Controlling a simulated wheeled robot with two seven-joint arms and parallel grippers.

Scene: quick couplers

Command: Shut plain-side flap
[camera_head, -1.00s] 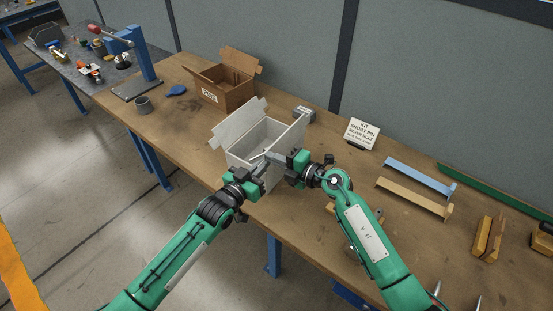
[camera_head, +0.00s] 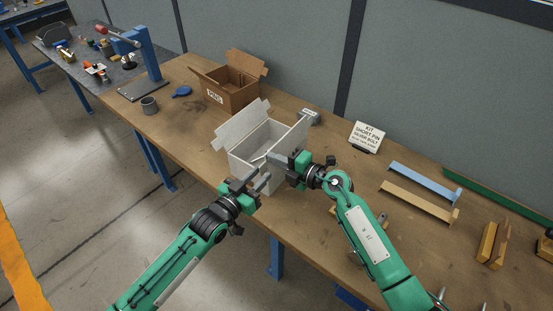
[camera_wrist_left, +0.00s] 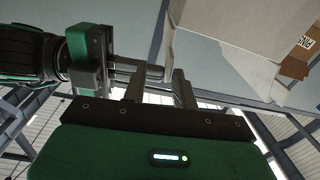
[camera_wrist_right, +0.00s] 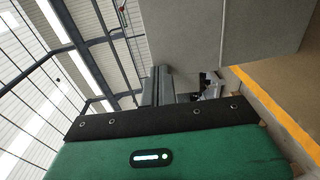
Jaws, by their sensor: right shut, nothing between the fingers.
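A white open-topped box (camera_head: 246,166) stands near the table's front edge. One flap (camera_head: 242,123) stands up and leans outward at its far left side. Another flap (camera_head: 300,133) stands up at its right side. I cannot tell which is the plain-side flap. My right gripper (camera_head: 268,158) is shut and empty at the box's near right corner, hiding part of it. My left gripper (camera_head: 261,177) is open and empty, just in front of and below the right one. The left wrist view shows its fingers (camera_wrist_left: 158,90) apart, with the box (camera_wrist_left: 222,62) beyond.
A brown carton (camera_head: 232,96) labelled PINS stands behind the white box. A kit sign (camera_head: 366,137) and a small grey item (camera_head: 311,117) stand at the back. A blue bracket (camera_head: 425,181) and a tan bracket (camera_head: 418,203) lie to the right.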

